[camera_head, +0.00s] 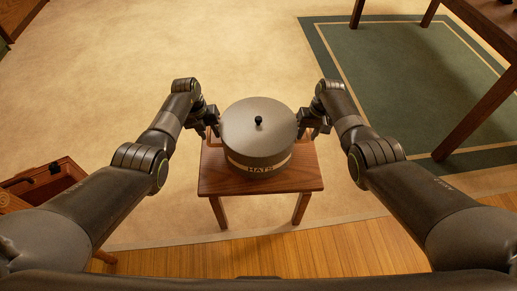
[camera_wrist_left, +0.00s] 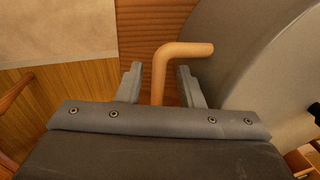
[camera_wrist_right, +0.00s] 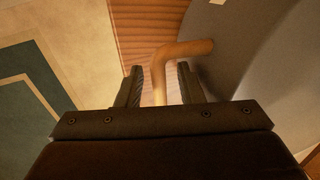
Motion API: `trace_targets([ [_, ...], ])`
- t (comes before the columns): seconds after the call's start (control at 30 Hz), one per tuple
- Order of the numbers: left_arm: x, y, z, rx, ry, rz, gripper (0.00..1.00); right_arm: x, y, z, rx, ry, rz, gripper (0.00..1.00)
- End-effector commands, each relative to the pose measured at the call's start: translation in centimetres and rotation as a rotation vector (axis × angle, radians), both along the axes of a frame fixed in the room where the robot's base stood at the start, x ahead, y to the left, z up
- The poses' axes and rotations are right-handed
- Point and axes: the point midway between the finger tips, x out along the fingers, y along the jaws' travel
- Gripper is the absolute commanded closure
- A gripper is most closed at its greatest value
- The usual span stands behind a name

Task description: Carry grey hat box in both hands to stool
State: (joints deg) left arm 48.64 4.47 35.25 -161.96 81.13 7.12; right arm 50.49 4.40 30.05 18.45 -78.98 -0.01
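The grey hat box (camera_head: 258,135) is a round drum with a black knob on its lid and a cream "HATS" label at the front. It appears to rest upright on the square wooden stool (camera_head: 222,183). My left gripper (camera_head: 211,123) is at the box's left side, its fingers open around a tan bent handle (camera_wrist_left: 160,78), with gaps on both sides. My right gripper (camera_head: 307,125) is at the right side, its fingers open around the other handle (camera_wrist_right: 158,75), also with gaps. The box's underside is hidden.
A green rug (camera_head: 400,65) with a dark wooden table (camera_head: 478,115) lies to the right. An open wooden drawer or box (camera_head: 50,185) is at the left. Beige carpet (camera_head: 200,45) beyond the stool is clear; plank floor (camera_head: 290,250) is in front.

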Motion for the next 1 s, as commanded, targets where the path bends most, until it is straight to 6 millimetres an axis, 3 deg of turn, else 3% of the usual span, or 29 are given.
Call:
trace_targets([
  [0.2,0.0,0.5,2.5,0.001,-0.004,0.001,0.66,0.0,0.0,0.0,0.000,0.000,0.000,0.66],
  [0.6,0.0,1.8,9.5,0.001,-0.003,0.001,0.66,0.0,0.0,0.0,0.000,0.000,0.000,0.66],
  [0.8,-0.1,2.0,10.9,0.000,0.000,0.000,0.66,0.0,0.0,0.0,0.000,0.000,0.000,0.66],
  [1.0,-0.1,2.0,11.1,0.000,0.001,0.000,0.66,0.1,-0.2,1.1,0.001,-0.001,0.000,0.66],
])
